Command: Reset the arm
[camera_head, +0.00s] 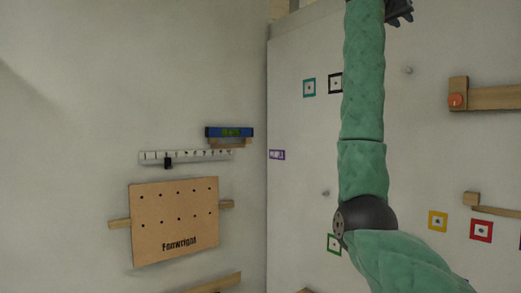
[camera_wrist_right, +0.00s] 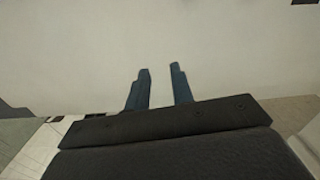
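My right arm (camera_head: 363,110) is covered in green and rises from the lower right of the head view to its top edge. Its dark right gripper (camera_head: 399,12) shows only in part there, cut off by the top edge. In the right wrist view the two blue-grey fingers of this gripper (camera_wrist_right: 160,88) stand apart, with nothing between them. A pale, plain wall lies beyond the fingers. My left gripper is in neither view.
The right wall bears colored square markers, including a red one (camera_head: 481,230), and a wooden rail (camera_head: 495,98) with an orange knob (camera_head: 455,100).

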